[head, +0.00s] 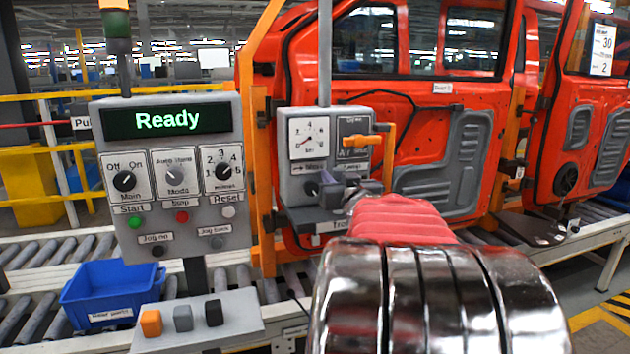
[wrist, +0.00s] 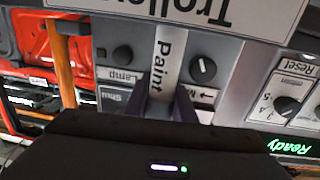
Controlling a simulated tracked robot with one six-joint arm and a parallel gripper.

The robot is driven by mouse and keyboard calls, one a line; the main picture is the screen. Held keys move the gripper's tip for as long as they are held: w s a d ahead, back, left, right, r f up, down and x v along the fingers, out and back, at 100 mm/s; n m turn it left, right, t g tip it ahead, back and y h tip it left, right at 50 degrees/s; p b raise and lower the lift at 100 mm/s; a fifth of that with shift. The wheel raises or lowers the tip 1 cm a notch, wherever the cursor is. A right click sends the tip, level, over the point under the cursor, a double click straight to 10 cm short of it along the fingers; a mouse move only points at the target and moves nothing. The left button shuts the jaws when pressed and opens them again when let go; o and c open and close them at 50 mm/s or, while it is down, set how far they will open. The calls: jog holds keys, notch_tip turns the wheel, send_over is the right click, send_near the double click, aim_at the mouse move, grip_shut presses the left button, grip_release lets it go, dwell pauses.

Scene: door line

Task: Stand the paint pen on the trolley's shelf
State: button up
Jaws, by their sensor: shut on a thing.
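The paint pen (wrist: 168,60) shows in the wrist view as a pale upright strip labelled "Paint". My gripper (wrist: 166,105) is shut on it, with a dark finger on each side. The pen's far end lies close to the trolley's shelf (wrist: 265,18), whose edge label reads "Trolley"; I cannot tell whether they touch. In the head view my gripper (head: 343,190) is just above the grey shelf (head: 300,217), in front of the trolley's panel. The pen is hard to make out there, and my arm hides part of the shelf.
The trolley's panel (head: 300,180) has a gauge, knobs and an orange handle (head: 360,140) close above my gripper. The "Ready" control box (head: 168,165) stands left. A blue bin (head: 105,290) and a grey ledge with coloured blocks (head: 200,325) lie lower left. Red doors stand behind.

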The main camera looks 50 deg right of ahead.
jog(key=shift+s+d+f, duration=0.1)
jog(key=shift+s+f, duration=0.25)
jog(key=o, duration=1.1)
jog(key=shift+f, duration=0.1)
jog(key=shift+c, duration=0.2)
jog(key=v, duration=1.2)
